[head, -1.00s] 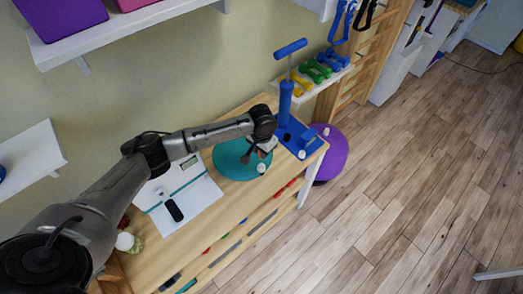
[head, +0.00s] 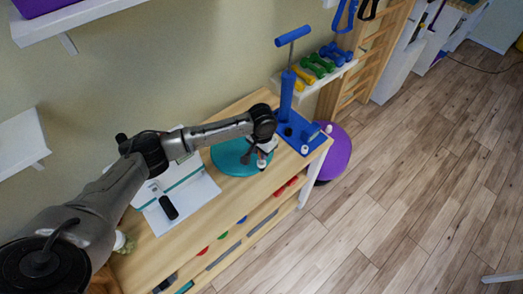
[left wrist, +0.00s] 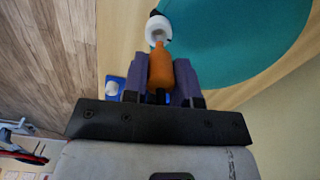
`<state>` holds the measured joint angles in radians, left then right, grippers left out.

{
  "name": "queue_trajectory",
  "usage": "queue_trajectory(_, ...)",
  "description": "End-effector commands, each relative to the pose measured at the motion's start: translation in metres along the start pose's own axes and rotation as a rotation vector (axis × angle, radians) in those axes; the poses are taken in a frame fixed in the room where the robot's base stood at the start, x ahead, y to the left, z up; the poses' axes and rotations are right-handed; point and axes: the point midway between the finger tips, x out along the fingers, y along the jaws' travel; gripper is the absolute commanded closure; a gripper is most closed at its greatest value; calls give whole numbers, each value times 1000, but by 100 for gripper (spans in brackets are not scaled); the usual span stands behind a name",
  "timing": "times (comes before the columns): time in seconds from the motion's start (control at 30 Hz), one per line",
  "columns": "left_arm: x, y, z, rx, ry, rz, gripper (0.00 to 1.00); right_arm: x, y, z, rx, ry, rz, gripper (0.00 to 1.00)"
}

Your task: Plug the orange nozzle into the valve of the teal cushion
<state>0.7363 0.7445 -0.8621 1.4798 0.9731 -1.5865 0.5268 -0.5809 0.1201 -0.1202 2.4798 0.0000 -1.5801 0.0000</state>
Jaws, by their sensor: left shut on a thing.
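The teal cushion (head: 229,164) lies flat on the wooden bench, partly hidden under my left arm. Its white ring-shaped valve (left wrist: 151,30) sits at the cushion's edge in the left wrist view, and a small white piece shows there in the head view (head: 262,165). My left gripper (head: 261,152) is just above that edge. In the left wrist view its two fingers (left wrist: 161,75) are shut on the orange nozzle (left wrist: 160,70). The nozzle's narrow tip points at the valve and overlaps its opening. I cannot tell whether it is inserted. My right gripper is out of view.
A blue hand pump (head: 287,95) stands on a blue base behind the cushion, near the bench's end. A white sheet with a black object (head: 168,207) lies left of the cushion. A purple ball (head: 334,155) is beyond the bench end. The floor at right is clear.

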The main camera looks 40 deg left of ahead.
Motion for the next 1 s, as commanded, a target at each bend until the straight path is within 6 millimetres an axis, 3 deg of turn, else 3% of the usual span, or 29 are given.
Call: queue_trajectory(1.0,12,0,0,-1,-1,0,94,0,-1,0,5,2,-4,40)
